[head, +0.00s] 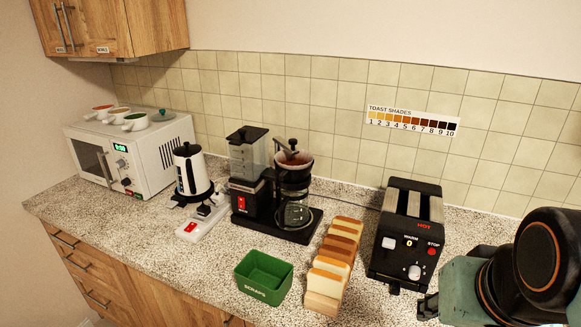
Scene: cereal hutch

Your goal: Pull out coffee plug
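The black coffee maker (257,202) stands on the counter, with a clear tank at its left, a glass jug and a red switch. A white power strip (203,222) with a red switch lies at its left, in front of the kettle. A small plug-like shape (205,210) sits on the strip; I cannot tell for sure that it is the coffee plug. My arm is at the bottom right, away from the strip. A dark end part, probably my gripper (429,306), shows beside the toaster's lower right corner; its fingers are not clear.
A kettle (188,172) stands behind the strip and a microwave (130,155) further left. A green scraps bin (264,279), a row of toast slices (335,262) and a toaster (408,235) stand to the right. Bare counter lies in front of the strip.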

